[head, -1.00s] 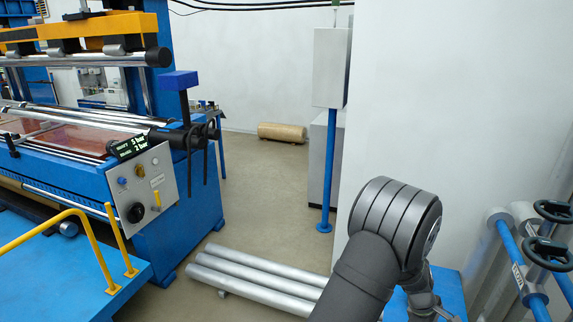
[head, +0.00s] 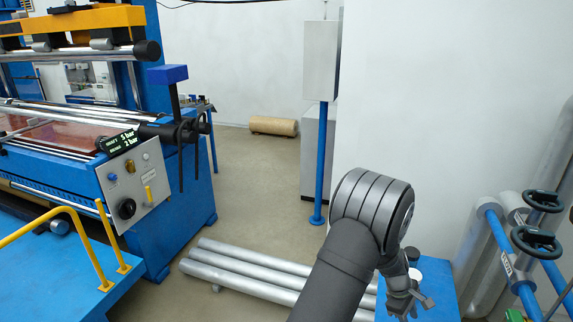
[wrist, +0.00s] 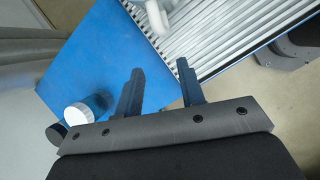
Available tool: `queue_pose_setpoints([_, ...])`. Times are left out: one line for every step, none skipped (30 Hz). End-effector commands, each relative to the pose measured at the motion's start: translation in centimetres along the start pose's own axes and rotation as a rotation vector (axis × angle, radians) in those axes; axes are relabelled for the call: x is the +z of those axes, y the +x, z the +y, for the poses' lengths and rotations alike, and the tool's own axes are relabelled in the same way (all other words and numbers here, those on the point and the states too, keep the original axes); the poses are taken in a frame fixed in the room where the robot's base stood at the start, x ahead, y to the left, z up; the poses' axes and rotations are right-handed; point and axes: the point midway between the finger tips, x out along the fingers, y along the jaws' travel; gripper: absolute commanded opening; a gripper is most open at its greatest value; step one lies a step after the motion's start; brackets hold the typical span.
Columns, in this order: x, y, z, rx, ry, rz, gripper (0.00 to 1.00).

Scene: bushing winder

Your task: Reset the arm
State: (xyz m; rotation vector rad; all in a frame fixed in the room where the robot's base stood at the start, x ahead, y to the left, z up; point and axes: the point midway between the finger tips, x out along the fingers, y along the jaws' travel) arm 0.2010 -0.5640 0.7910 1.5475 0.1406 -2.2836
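My arm rises from the bottom of the head view and bends at a grey ribbed joint, with the gripper (head: 412,300) hanging low on its right side, above a blue surface (head: 440,295). In the wrist view, the two dark fingers of my gripper (wrist: 159,76) stand well apart with nothing between them. The blue surface (wrist: 95,60) lies beyond the fingers. A jar with a white lid (wrist: 78,113) stands on it, left of the fingers. A pale, blurred cylindrical thing (wrist: 158,16) shows at the top.
A large blue machine (head: 180,200) with a control panel (head: 137,185) stands at the left, behind yellow rails (head: 95,250). Silver rollers (head: 250,265) lie on the floor beside my arm. Pipes with black handwheels (head: 535,240) stand at the right. Open floor lies in the middle.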

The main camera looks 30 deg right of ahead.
Motion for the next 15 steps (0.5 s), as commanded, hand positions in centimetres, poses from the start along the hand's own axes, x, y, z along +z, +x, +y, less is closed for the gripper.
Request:
queue_pose_setpoints([-1.1,-0.5,-0.1,0.000,0.001,0.000,0.36])
queue_pose_setpoints([-1.6,-0.7,-0.2,-0.001,0.004,0.000,0.36])
queue_pose_setpoints([-2.4,-1.0,-0.3,-0.002,0.008,-0.001,0.36])
queue_pose_setpoints([-2.9,-1.3,-0.3,-0.002,0.010,-0.001,0.36])
queue_pose_setpoints([-3.5,-1.5,-0.4,-0.002,0.014,-0.001,0.36])
queue_pose_setpoints([-4.2,-1.8,-0.5,-0.003,0.017,-0.001,0.36])
queue_pose_setpoints([-4.7,-2.1,-0.6,-0.004,0.020,-0.002,0.36])
queue_pose_setpoints([-5.3,-2.3,-0.8,-0.005,0.023,-0.002,0.36])
queue_pose_setpoints([-6.0,-2.6,-0.9,-0.005,0.026,-0.003,0.36])
queue_pose_setpoints([-6.5,-2.9,-1.0,-0.005,0.029,-0.003,0.36])
queue_pose_setpoints([-7.1,-3.1,-1.1,-0.005,0.032,-0.003,0.36])
queue_pose_setpoints([-7.8,-3.4,-1.3,-0.006,0.035,-0.004,0.36])
queue_pose_setpoints([-8.3,-3.7,-1.4,-0.007,0.038,-0.004,0.36])
queue_pose_setpoints([-8.8,-3.9,-1.6,-0.008,0.041,-0.004,0.36])
queue_pose_setpoints([-9.5,-4.2,-1.8,-0.009,0.045,-0.004,0.36])
